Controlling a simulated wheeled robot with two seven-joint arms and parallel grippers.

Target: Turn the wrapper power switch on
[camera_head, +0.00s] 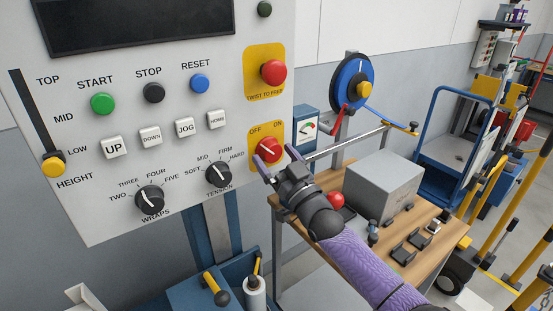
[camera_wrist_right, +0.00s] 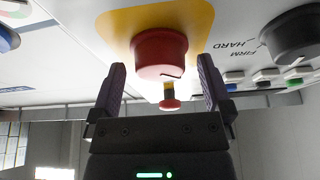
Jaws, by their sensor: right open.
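The wrapper power switch (camera_head: 270,149) is a red round knob on a yellow plate marked OFF and ON, at the panel's lower right in the head view. Its white pointer line appears to lean toward OFF. My right gripper (camera_head: 279,158) is open at the knob, one finger on each side. In the right wrist view, the red knob (camera_wrist_right: 160,52) stands just beyond the gap between the two purple fingertips (camera_wrist_right: 160,75), which do not appear to close on it. My left gripper is not in view.
A red emergency button (camera_head: 273,72) on a yellow plate sits above the switch. The tension knob (camera_head: 218,174) is just left. A gauge box (camera_head: 306,127), a blue reel (camera_head: 352,83) and a bench (camera_head: 438,246) with a grey box (camera_head: 382,183) stand to the right.

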